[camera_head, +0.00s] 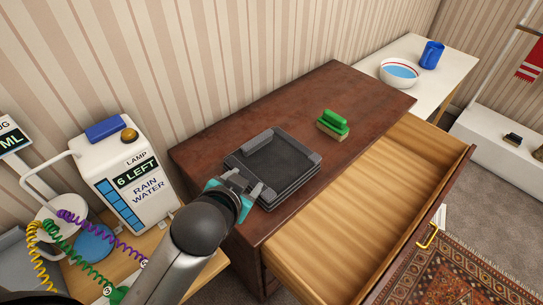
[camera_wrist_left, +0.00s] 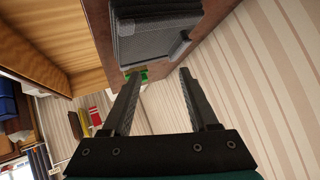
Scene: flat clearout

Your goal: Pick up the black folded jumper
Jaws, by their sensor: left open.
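The black folded jumper (camera_head: 275,163) lies flat on the brown dresser top, near its left front end. It looks dark grey to black, in a stack of layers with lighter grey folded parts. My left gripper (camera_head: 248,190) is at the jumper's near left edge, its fingers partly hidden by my wrist. In the left wrist view the jumper (camera_wrist_left: 150,35) shows at the top, beyond the fingertips. The left gripper (camera_wrist_left: 160,75) is open with nothing between its fingers. Whether a finger touches the jumper I cannot tell. My right gripper is not in view.
The dresser (camera_head: 330,95) has an open, empty drawer (camera_head: 350,205) in front. A green brush (camera_head: 333,124) lies right of the jumper. A white rain water container (camera_head: 130,175) stands left. A bowl (camera_head: 399,73) and blue mug (camera_head: 432,54) stand on the white table behind.

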